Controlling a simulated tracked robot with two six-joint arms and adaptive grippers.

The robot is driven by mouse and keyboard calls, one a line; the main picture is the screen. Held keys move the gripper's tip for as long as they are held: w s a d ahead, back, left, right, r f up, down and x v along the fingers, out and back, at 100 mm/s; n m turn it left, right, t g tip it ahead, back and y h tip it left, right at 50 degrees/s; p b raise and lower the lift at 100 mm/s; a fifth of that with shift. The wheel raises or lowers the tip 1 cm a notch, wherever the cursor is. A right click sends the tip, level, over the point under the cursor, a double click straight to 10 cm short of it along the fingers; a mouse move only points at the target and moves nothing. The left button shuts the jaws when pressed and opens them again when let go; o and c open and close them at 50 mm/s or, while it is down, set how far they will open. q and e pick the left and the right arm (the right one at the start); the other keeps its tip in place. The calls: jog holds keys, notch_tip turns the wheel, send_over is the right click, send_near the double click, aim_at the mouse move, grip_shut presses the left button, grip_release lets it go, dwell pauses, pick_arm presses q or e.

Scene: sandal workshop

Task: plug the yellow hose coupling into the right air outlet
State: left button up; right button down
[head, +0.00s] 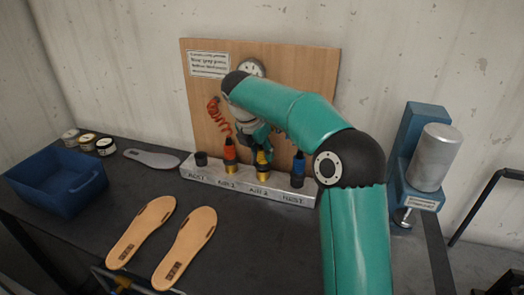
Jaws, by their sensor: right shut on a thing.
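The yellow hose coupling (262,157) is upright at the AIR 2 place of the pale outlet rail (225,180), the right air outlet (263,174). The brass of the outlet shows just below it; I cannot tell whether the coupling is fully seated. My right gripper (260,145) is shut on the coupling from above, partly hidden by my own arm. A red coupling (230,150) stands on the AIR 1 outlet to the left. My left gripper is not in view.
A blue coupling (298,165) stands close by on the right, and a black post (201,158) at the rail's left end. A wooden board (310,75) with a gauge and orange coiled hose (215,112) rises behind. Two tan soles (186,245) and a blue bin (60,185) lie left.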

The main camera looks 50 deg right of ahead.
jog(key=shift+f, duration=0.35)
jog(key=c, duration=0.7)
grip_release()
notch_tip(320, 180, up, 10)
jog(key=p, duration=1.1)
jog(key=shift+f, duration=0.1)
notch_tip(320, 180, down, 8)
jog(key=b, duration=0.9)
